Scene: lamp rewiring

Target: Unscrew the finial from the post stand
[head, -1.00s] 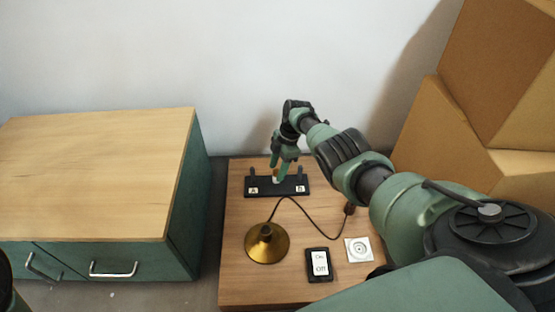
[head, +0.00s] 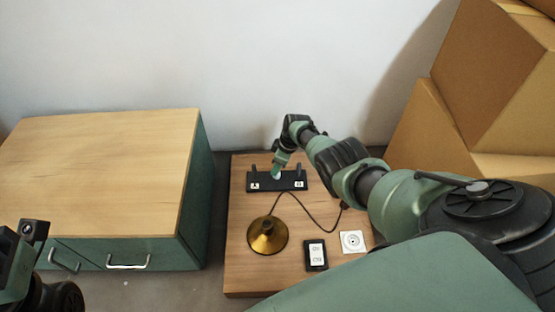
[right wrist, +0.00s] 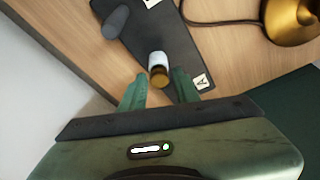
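The post stand (head: 265,185) is a black base with labels A and B and a dark post near each end. It also shows in the right wrist view (right wrist: 185,50). A small white piece with a brass end (right wrist: 158,70), seemingly the finial, is at the middle of the stand. My right gripper (right wrist: 158,88) is open, with green fingertips on either side of the brass end and gaps showing. In the head view the right gripper (head: 277,172) hides most of this piece. Part of my left arm's end (head: 30,245) shows at the lower left; its fingers are not clear.
A brass lamp base (head: 268,236) with a dark cord stands in front of the stand. An On/Off switch (head: 316,255) and a white socket plate (head: 352,242) lie to its right. A drawer cabinet (head: 100,170) is at left, cardboard boxes (head: 490,90) at right.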

